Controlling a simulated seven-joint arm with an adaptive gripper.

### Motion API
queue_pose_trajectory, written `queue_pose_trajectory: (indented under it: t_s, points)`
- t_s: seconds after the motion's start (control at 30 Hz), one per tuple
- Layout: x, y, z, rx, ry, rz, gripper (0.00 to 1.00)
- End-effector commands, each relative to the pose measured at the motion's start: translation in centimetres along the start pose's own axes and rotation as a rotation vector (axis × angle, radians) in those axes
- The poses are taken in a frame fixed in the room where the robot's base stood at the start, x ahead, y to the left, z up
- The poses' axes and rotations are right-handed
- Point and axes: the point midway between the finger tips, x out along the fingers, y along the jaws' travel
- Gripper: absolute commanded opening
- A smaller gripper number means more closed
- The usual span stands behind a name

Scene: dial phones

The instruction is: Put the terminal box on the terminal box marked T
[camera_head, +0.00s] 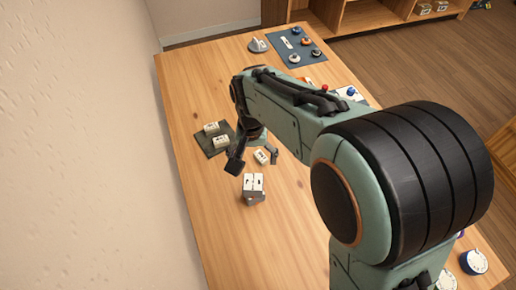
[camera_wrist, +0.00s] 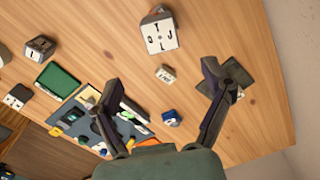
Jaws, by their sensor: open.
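A small cream terminal box (camera_head: 262,157) with dark marks lies on the table. It also shows in the wrist view (camera_wrist: 165,73), lying between the lines of my two fingers. My gripper (camera_head: 254,162) is open and empty above it, fingers spread to either side; the fingers also show in the wrist view (camera_wrist: 161,73). A larger white-topped block (camera_head: 254,184) with a grey side stands nearer the front. In the wrist view its top (camera_wrist: 160,34) carries several dark letters, one looking like a T. Whether that top is one box or several is unclear.
A dark mat (camera_head: 204,147) at the left holds two cream boxes (camera_head: 211,128); my finger partly covers it in the wrist view. A blue-grey mat (camera_head: 286,57) with dials lies at the far end.

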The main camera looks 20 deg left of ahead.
Motion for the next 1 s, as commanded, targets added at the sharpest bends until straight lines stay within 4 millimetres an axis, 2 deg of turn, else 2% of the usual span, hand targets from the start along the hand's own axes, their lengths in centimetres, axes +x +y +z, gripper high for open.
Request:
queue_pose_trajectory:
  t_s: [0.33,0.37,0.47,0.57,0.6,0.7,0.83,0.9,1.0]
  points:
    - [-0.9,0.4,0.1,0.005,0.000,-0.001,0.80]
    - [-1.2,0.9,0.3,0.012,0.000,-0.002,0.80]
    - [-3.1,4.5,1.8,0.053,0.002,-0.009,0.80]
    - [-5.5,9.5,5.4,0.116,0.003,-0.021,0.80]
    - [-6.3,11.3,7.4,0.143,0.002,-0.026,0.80]
    - [-7.4,14.5,12.6,0.200,0.001,-0.040,0.80]
    - [-7.4,16.1,18.0,0.256,0.004,-0.055,0.80]
    - [-7.1,16.2,19.8,0.274,0.006,-0.060,0.80]
    - [-6.9,16.2,21.1,0.286,0.006,-0.065,0.80]
